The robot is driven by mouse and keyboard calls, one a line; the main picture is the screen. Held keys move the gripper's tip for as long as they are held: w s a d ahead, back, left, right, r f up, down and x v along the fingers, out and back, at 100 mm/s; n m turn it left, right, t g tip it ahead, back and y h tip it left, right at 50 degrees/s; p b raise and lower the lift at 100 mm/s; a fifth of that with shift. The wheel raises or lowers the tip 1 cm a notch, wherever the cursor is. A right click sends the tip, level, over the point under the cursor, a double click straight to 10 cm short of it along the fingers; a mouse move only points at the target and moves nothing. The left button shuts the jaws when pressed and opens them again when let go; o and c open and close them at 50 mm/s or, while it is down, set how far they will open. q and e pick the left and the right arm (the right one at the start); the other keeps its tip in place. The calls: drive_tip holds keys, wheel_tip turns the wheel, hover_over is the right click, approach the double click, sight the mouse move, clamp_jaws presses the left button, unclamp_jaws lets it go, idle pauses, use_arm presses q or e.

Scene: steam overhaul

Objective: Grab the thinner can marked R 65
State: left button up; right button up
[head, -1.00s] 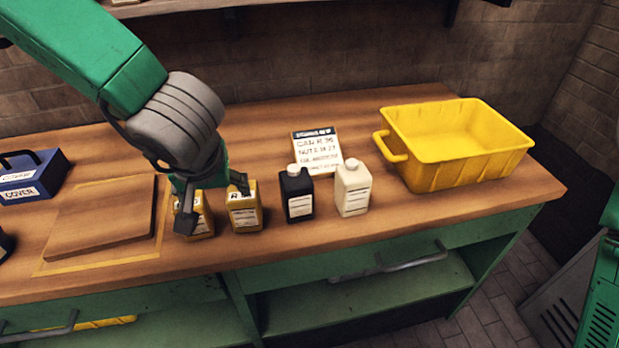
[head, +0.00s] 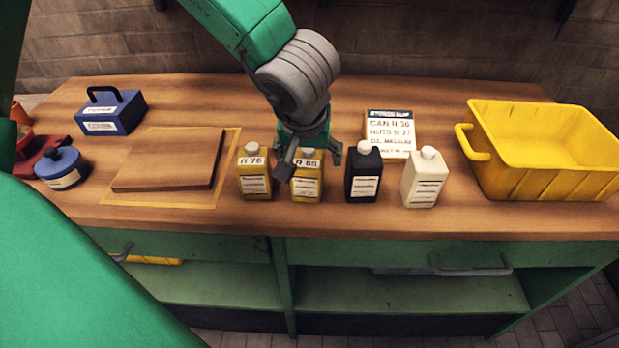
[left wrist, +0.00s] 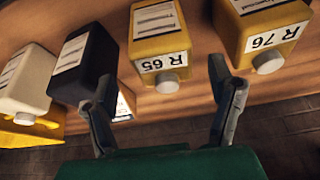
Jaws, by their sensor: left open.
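The can marked R 65 (head: 307,185) is a yellow can with a white label, upright on the wooden bench. In the left wrist view the R 65 can (left wrist: 160,38) lies between the open fingers' lines, beyond their tips. A like yellow can marked R 76 (head: 254,176) stands just left of it in the head view, and at the right in the left wrist view (left wrist: 265,30). My left gripper (head: 308,163) is open and empty, over and behind the top of the R 65 can, partly covering it. Contact cannot be told. My right gripper is out of view.
A black bottle (head: 363,178) and a white bottle (head: 424,182) stand to the right. A sign card (head: 390,132) is behind them. A yellow bin (head: 500,178) is at the right. A wooden board (head: 170,165), a blue box (head: 112,112) and a blue round pot (head: 62,165) are at the left.

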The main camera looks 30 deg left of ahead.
sight(308, 160)
use_arm(q)
drive_tip(key=x, duration=0.2)
drive_tip(key=b+x, duration=0.1)
drive_tip(key=x, duration=0.1)
drive_tip(key=shift+s+a, duration=0.1)
drive_tip(key=shift+a, duration=0.25)
drive_tip(key=shift+s+d+r, duration=0.1)
drive_tip(key=shift+d, duration=0.25)
drive_tip(key=c, duration=1.3)
drive_tip(key=shift+c, duration=1)
